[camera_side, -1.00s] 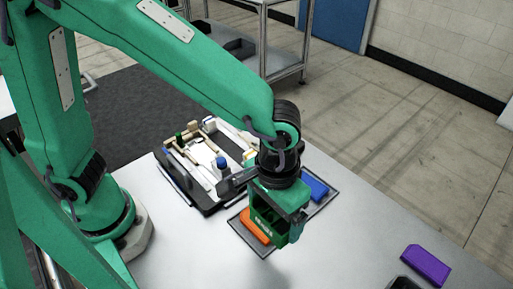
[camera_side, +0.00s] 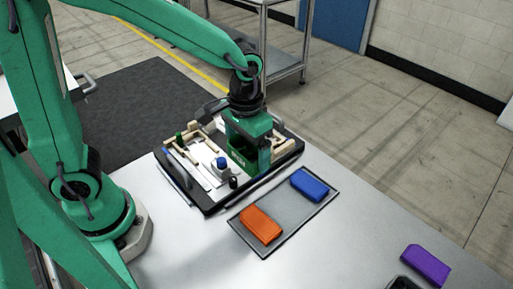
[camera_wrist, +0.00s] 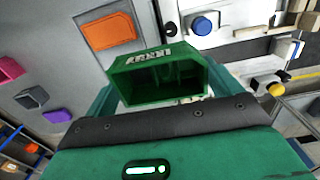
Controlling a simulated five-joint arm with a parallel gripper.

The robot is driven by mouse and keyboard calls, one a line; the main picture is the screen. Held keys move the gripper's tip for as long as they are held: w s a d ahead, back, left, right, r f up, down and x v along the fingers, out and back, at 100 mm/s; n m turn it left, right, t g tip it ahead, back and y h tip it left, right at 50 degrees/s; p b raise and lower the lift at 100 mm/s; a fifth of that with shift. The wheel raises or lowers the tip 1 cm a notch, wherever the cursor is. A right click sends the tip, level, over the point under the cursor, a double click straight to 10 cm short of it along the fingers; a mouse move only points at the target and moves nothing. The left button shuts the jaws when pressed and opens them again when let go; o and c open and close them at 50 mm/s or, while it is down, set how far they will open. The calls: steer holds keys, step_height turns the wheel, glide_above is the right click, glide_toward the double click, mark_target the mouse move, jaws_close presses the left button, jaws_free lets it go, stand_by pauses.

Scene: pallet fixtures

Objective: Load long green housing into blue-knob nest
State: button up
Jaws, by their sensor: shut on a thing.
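My gripper (camera_side: 249,148) is shut on the green housing (camera_side: 241,158), held over the right part of the pallet fixture. In the wrist view the green housing (camera_wrist: 158,78) sits between the jaws with its open side toward the camera and white lettering along its top edge. The blue knob (camera_side: 222,163) stands on the fixture, left of the housing in the side view; it also shows in the wrist view (camera_wrist: 202,26). My gripper and the housing hide the fixture beneath them, so I cannot tell whether the housing touches a nest.
A grey tray (camera_side: 283,238) in front holds an orange housing (camera_side: 260,225) and a blue housing (camera_side: 310,185). A purple block (camera_side: 426,264) lies at the right. The dark-edged fixture (camera_side: 205,206) carries cream blocks and a green knob (camera_side: 179,137). A yellow knob (camera_wrist: 275,89) shows in the wrist view.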

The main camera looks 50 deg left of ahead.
steer(key=s+a, duration=0.2)
steer(key=a, duration=1.6)
steer(key=shift+s+r, duration=0.25)
steer(key=shift+r, duration=0.2)
steer(key=shift+f, duration=0.1)
steer(key=shift+f, duration=3.7)
steer(key=shift+f, duration=0.9)
steer(key=o, duration=0.8)
steer(key=shift+c, duration=0.2)
steer(key=shift+r, duration=0.1)
step_height(320, 180, up, 8)
